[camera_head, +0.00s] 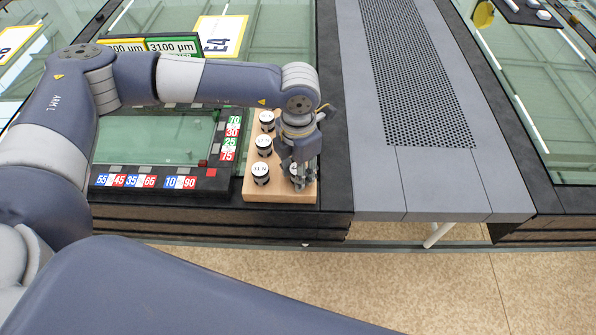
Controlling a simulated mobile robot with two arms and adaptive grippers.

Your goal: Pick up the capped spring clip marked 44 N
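A wooden block (280,190) at the table's front edge holds several spring clips with round white caps. Three show in its left column: the back clip (267,118), the middle clip (263,142) and the front clip (260,170). Their cap marks are too small to read surely, so I cannot tell which is the 44 N one. My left gripper (300,174) points down over the block's front right, its fingers around or beside another white-capped clip, mostly hidden. Whether the fingers touch it is unclear. My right gripper is out of view.
A dark frame (160,190) with coloured number labels lies left of the block. Yellow and green signs (172,46) stand behind it. A grey perforated panel (415,75) is to the right. The table's front edge is close to the block.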

